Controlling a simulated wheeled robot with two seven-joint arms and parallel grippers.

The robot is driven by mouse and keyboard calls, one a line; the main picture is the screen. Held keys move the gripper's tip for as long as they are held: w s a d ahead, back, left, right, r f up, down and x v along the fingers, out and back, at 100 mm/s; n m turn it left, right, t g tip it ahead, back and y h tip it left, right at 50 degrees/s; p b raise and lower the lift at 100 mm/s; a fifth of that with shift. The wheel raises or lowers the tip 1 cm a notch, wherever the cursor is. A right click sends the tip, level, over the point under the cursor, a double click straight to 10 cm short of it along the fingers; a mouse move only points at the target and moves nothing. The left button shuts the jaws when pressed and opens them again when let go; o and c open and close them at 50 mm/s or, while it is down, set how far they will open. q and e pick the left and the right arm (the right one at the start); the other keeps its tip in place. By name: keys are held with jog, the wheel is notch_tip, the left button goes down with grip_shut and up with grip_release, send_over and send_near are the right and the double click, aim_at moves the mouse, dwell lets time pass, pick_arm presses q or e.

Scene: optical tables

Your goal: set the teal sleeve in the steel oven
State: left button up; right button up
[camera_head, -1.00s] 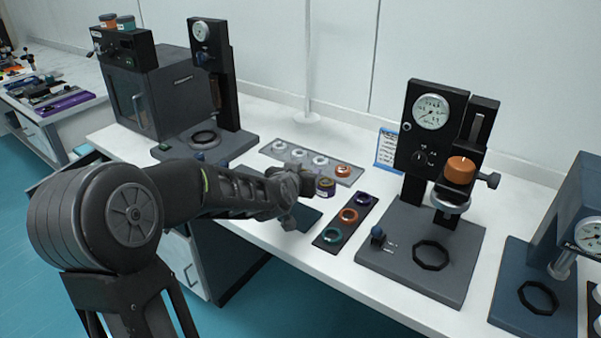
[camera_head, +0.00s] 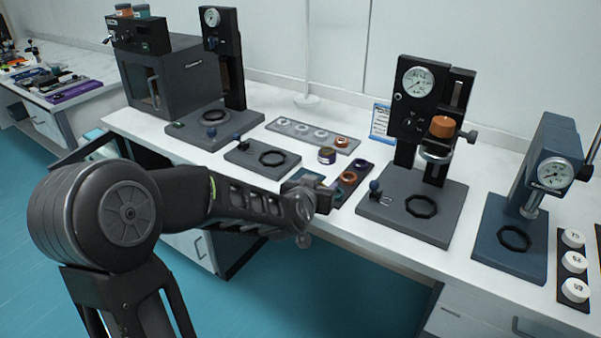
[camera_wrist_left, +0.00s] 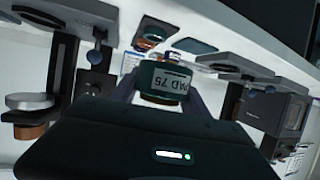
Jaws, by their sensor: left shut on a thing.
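The teal sleeve (camera_wrist_left: 165,80), with a white label reading "PAD 75", sits between the fingers of my left gripper (camera_wrist_left: 162,92) in the wrist view. In the head view my left gripper (camera_head: 323,197) is low at the near end of the dark ring tray (camera_head: 366,160), and the arm hides the sleeve. The grip is shut on the sleeve; whether it is clear of the tray cannot be told. The steel oven (camera_head: 190,77) is a dark grey box at the back left, its windowed door closed. My right gripper is not in view.
Orange and purple rings stay on the dark tray. A low plate (camera_head: 245,158) and a gauge stand (camera_head: 228,75) lie towards the oven. A gauge press (camera_head: 410,212) is to the right.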

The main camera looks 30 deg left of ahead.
pick_arm(q)
jog(key=s+d+f+m+h, duration=0.1)
jog(key=s+d+f, duration=0.1)
jog(key=d, duration=0.6)
jog(key=s+d+f+m+h, duration=0.2)
jog(key=d+f, duration=0.1)
jog(key=d, duration=0.6)
jog(key=shift+t, duration=0.3)
